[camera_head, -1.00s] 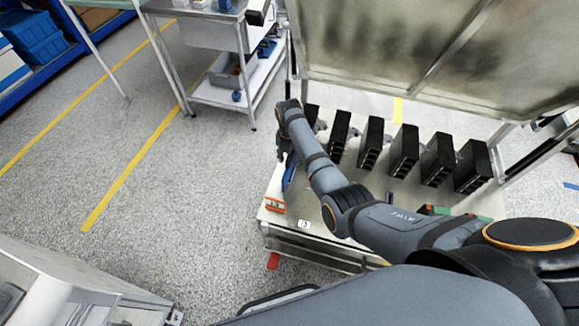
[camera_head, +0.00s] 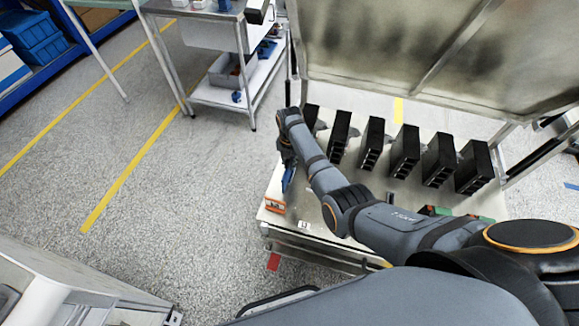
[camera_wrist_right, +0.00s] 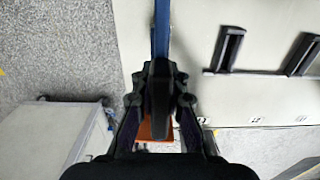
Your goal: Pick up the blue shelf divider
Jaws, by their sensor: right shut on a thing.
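The blue shelf divider (camera_head: 288,179) stands near the left edge of the pale bench top in the head view, partly hidden by my right arm and gripper. It shows in the right wrist view as a narrow blue strip (camera_wrist_right: 161,30) running up from between the fingers. My right gripper (camera_head: 288,157) is at the divider's upper part; in the wrist view the gripper (camera_wrist_right: 160,95) is shut on it. I cannot tell whether the divider still touches the bench. My left gripper is not in view.
Several black breaker units (camera_head: 405,150) stand in a row right of my arm on the bench (camera_head: 335,243). An orange item (camera_head: 274,205) lies at the bench's front left corner. A tilted metal panel (camera_head: 440,50) is behind. Open floor lies left.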

